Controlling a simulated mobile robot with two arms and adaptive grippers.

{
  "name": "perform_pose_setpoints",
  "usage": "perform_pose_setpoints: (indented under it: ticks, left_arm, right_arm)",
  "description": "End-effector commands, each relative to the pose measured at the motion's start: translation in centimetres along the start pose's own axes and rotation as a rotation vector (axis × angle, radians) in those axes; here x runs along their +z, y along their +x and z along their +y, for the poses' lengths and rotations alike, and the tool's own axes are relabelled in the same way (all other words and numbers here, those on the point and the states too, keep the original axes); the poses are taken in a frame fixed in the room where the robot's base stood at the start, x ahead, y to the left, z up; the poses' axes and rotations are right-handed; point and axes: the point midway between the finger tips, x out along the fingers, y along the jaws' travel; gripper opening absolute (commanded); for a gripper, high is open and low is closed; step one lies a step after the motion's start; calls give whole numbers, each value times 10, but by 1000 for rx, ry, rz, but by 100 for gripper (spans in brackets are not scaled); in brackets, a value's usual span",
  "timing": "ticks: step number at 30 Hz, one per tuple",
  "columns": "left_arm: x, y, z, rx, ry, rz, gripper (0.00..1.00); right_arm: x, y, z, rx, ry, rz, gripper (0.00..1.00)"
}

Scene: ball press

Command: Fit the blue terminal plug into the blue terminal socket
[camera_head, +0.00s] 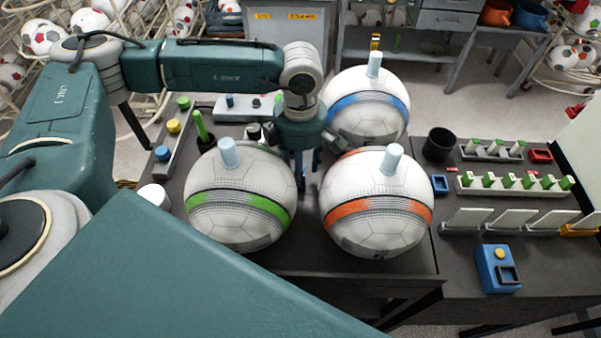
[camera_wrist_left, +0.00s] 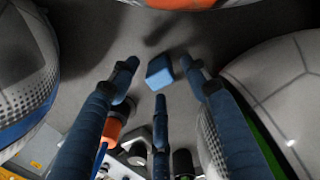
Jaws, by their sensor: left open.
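My left gripper (camera_head: 302,165) points down between the balls in the head view, its dark blue fingers partly hidden. In the left wrist view my left gripper (camera_wrist_left: 158,82) has its fingers spread, with nothing between them in contact. A small blue block (camera_wrist_left: 160,71), seemingly the blue terminal plug, lies on the dark table just beyond the fingertips. It is hidden in the head view. A blue square frame (camera_head: 440,184), which may be the blue terminal socket, sits on the table right of the orange-striped ball; I cannot tell for certain. My right gripper is not in view.
Green-striped (camera_head: 240,225), orange-striped (camera_head: 375,235) and blue-striped (camera_head: 367,120) balls, each with a pale blue peg, crowd around the left gripper. A blue box (camera_head: 497,268) with a yellow button, a black cup (camera_head: 437,145) and peg racks stand at right.

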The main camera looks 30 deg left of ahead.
Motion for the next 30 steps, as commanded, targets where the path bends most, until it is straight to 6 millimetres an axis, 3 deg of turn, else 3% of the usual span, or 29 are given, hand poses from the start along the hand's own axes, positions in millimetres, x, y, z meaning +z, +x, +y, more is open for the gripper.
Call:
perform_pose_setpoints:
  ticks: [5, 12, 23, 30]
  left_arm:
    - [0, 1, 0, 0, 0, 0, 47]
    - [0, 0, 0, 0, 1, 0, 0]
    - [0, -2, 0, 1, 0, 0, 0]
    - [1, -24, 1, 4, 1, -3, 0]
  right_arm:
    - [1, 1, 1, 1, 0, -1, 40]
    - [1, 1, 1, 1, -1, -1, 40]
    - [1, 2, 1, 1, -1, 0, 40]
    - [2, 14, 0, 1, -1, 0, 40]
